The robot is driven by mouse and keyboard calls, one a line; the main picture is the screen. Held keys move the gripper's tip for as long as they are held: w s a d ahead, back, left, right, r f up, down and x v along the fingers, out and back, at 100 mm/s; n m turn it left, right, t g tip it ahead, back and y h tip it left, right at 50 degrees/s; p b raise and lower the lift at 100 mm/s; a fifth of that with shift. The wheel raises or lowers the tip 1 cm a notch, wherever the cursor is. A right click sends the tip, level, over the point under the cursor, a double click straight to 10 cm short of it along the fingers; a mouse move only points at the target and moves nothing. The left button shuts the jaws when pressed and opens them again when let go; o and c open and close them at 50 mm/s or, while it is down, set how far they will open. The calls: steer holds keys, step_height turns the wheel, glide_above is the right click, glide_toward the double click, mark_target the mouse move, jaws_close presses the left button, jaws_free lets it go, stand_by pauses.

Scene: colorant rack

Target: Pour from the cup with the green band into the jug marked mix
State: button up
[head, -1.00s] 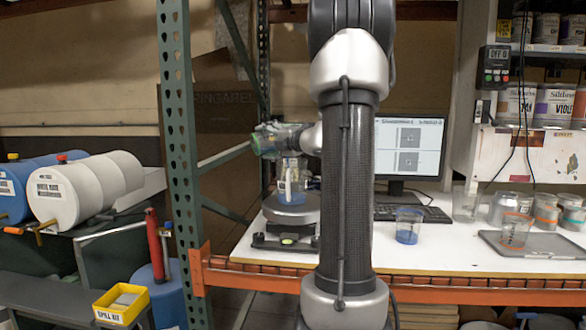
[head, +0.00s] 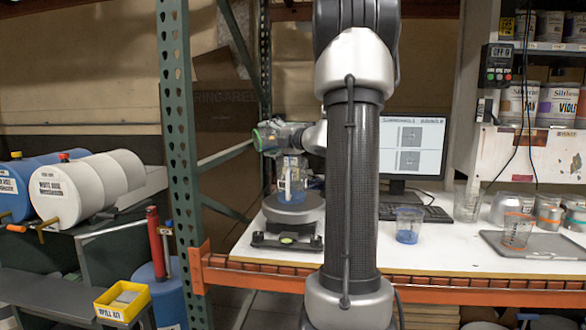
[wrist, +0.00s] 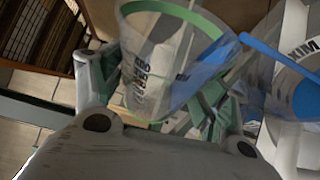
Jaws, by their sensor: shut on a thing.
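My gripper (wrist: 165,110) is shut on the clear cup with the green band (wrist: 150,60). In the head view this cup (head: 276,137) lies tipped almost on its side, with its green-edged end to the left. It is above the clear jug (head: 291,182), which stands upright on the round scale (head: 294,209) with blue content low inside. In the wrist view the jug marked mix (wrist: 295,50) is at the right, partly cut off, beside the cup. Blue shows through the cup's side there; I cannot tell whether it is in the cup or behind it. A pouring stream is not clear.
A cup with blue content (head: 408,226) stands right of my arm. A grey tray (head: 540,250) holds an orange-marked cup (head: 517,230). A monitor (head: 412,148) and keyboard (head: 425,213) are behind. A green rack post (head: 180,150) stands left of the scale.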

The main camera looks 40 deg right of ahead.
steer(key=shift+s+d+f+m+t+p, duration=0.1)
steer(key=shift+d+f+m+t+p, duration=0.2)
steer(key=shift+m, duration=0.4)
stand_by(1.0)
